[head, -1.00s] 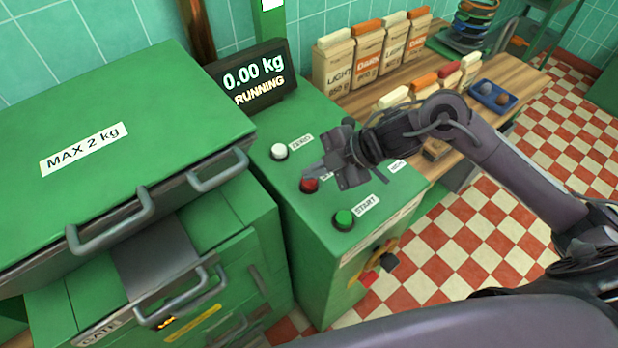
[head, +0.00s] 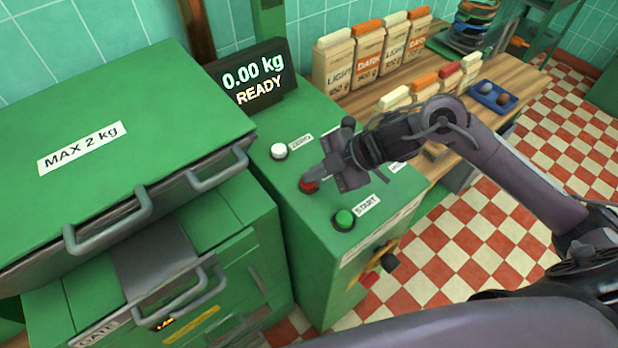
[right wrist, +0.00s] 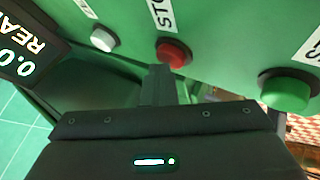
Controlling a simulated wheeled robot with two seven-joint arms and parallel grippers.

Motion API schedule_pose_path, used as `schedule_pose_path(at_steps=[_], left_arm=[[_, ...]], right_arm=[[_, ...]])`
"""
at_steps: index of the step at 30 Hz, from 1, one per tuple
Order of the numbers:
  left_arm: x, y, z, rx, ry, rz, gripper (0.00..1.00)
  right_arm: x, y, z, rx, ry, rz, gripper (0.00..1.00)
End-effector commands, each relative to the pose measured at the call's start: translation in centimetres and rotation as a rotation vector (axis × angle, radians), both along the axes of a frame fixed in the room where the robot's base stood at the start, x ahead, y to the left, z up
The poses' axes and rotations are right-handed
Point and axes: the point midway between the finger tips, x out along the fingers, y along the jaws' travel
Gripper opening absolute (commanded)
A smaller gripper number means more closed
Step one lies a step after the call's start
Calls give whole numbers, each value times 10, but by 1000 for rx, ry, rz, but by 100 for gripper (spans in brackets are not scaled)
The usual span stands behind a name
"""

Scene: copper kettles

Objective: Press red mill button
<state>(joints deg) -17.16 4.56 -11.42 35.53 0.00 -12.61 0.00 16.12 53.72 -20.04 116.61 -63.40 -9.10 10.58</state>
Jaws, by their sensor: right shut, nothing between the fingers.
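The red button (head: 309,185) sits on the green mill cabinet's top between a white button (head: 279,151) and a green button (head: 344,218). In the right wrist view the red button (right wrist: 173,53) is just beyond my fingertips, beside a label whose visible letters read "STO". My right gripper (head: 322,173) is shut and empty, its tips at the red button; I cannot tell whether they touch it. The display (head: 251,80) reads "0.00 kg READY". My left gripper is not in view.
A green hopper lid (head: 100,150) marked "MAX 2 kg" with metal handles is at the left. Behind the cabinet, a wooden table (head: 440,62) holds paper bags (head: 368,52) and a blue tray (head: 494,96). Tiled floor is open at the right.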

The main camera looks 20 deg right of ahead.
Motion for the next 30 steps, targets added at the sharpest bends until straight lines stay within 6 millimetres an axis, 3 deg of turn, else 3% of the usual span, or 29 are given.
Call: schedule_pose_path(at_steps=[30], left_arm=[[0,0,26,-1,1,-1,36]], right_arm=[[0,0,27,0,1,1,0]])
